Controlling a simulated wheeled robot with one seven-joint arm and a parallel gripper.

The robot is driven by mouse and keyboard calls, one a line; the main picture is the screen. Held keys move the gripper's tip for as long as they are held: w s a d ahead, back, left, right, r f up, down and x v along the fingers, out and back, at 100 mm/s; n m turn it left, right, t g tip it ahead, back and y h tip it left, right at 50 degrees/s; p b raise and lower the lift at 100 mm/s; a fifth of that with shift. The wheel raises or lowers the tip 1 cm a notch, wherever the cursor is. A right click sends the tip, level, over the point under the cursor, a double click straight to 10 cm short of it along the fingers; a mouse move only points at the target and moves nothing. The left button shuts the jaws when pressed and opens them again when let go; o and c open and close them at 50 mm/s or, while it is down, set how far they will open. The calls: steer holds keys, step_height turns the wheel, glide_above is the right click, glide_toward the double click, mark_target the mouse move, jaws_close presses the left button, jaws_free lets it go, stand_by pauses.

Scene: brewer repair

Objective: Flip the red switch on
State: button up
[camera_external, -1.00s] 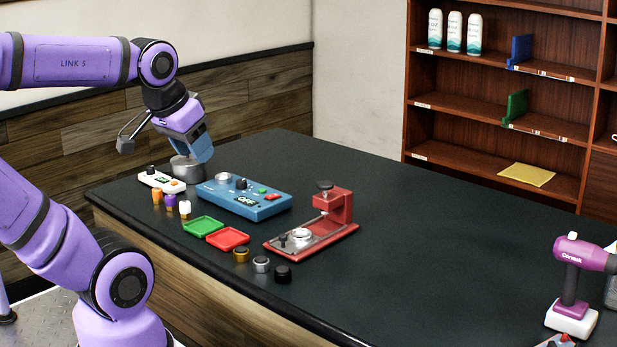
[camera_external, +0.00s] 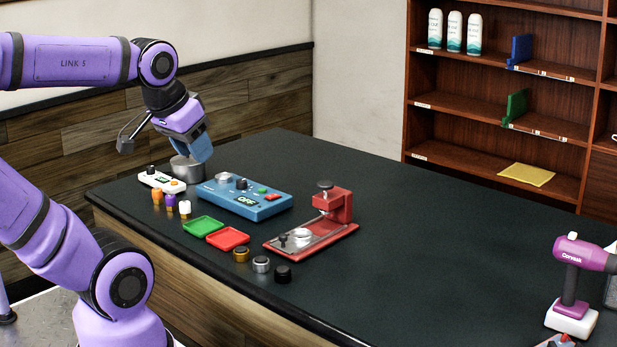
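The blue control box (camera_external: 247,199) lies on the dark counter, and its small display reads "OFF". The red switch (camera_external: 273,197) is on its top at the right end, with a small green button (camera_external: 262,190) beside it. A black knob and a round silver part sit on the box's left half. My gripper (camera_external: 203,156) points down above the grey metal pot (camera_external: 186,172), behind and left of the box, apart from the red switch. Its fingers look blue and overlap from this side, so their opening is hidden.
A white panel (camera_external: 161,181), several small coloured caps, a green tray (camera_external: 204,226) and a red tray (camera_external: 228,238) lie nearby. A red press (camera_external: 338,207) stands right of the box. The counter's right half (camera_external: 430,260) is mostly clear; a purple drill (camera_external: 575,275) stands at far right.

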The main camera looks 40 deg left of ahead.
steer(key=shift+w+r, duration=0.1)
steer(key=c, duration=0.3)
steer(key=shift+w+a+r, duration=0.1)
steer(key=shift+w+r, duration=0.1)
steer(key=shift+w, duration=0.05)
jaws_close()
steer(key=w+a+r+n+g, duration=0.1)
steer(key=w+a+n, duration=0.25)
steer(key=w, duration=0.65)
steer(key=w+a+r+n+g, duration=0.1)
steer(key=w+a+r+n, duration=0.2)
steer(key=w, duration=0.6)
steer(key=w+a+n+g, duration=0.1)
steer(key=w+a+n, duration=0.3)
steer(key=w, duration=0.6)
steer(key=w+a+f+n+g, duration=0.3)
steer(key=w+a+f+n, duration=0.4)
steer(key=w+a+f, duration=1.3)
step_height(320, 180, down, 3)
steer(key=shift+w+a+r+g, duration=0.1)
steer(key=shift+w+a+g, duration=0.05)
steer(key=shift+a+g, duration=0.2)
steer(key=shift+n, duration=0.25)
